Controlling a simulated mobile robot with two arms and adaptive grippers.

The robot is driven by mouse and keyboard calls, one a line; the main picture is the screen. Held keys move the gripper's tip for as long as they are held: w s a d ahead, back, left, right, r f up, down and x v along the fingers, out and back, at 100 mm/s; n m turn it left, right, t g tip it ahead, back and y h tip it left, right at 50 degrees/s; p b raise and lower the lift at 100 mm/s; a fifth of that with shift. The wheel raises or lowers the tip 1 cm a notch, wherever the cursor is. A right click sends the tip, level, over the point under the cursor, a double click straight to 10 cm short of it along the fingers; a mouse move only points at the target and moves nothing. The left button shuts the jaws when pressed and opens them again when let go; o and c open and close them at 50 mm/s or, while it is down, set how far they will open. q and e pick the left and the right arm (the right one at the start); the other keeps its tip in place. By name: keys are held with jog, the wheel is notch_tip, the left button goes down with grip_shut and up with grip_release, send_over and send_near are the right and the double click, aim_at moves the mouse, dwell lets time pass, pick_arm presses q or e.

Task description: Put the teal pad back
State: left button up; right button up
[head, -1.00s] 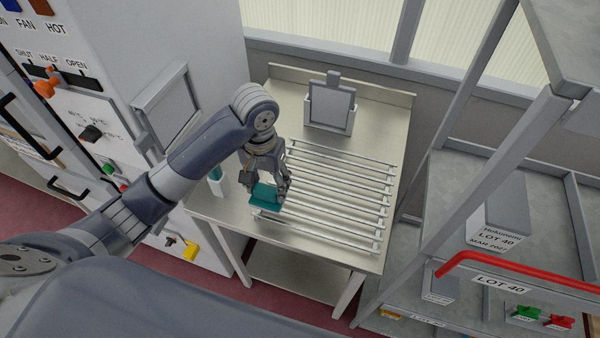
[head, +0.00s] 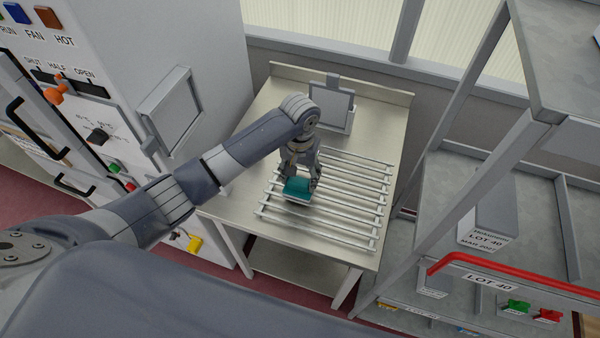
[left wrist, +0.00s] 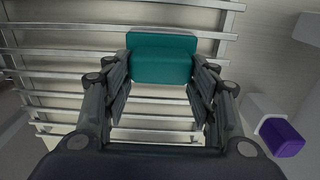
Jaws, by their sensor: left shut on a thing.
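The teal pad (head: 297,189) is a small block with rounded edges, held over the metal slatted rack (head: 345,238) on the table. It also shows between the fingers in the left wrist view (left wrist: 162,58). My left gripper (head: 301,176) points down and is shut on the pad, with a finger on either side. The pad's underside is hidden, so I cannot tell whether it touches the slats. My right gripper is in neither view.
A grey framed panel (head: 331,105) stands at the table's back. A grey shelf unit (head: 400,230) stands right of the table.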

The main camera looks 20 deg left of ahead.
pick_arm(q)
jog(key=o, duration=0.9)
jog(key=shift+o, duration=0.2)
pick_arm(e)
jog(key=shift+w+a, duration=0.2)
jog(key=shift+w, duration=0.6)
pick_arm(q)
jog(key=shift+r, duration=0.1)
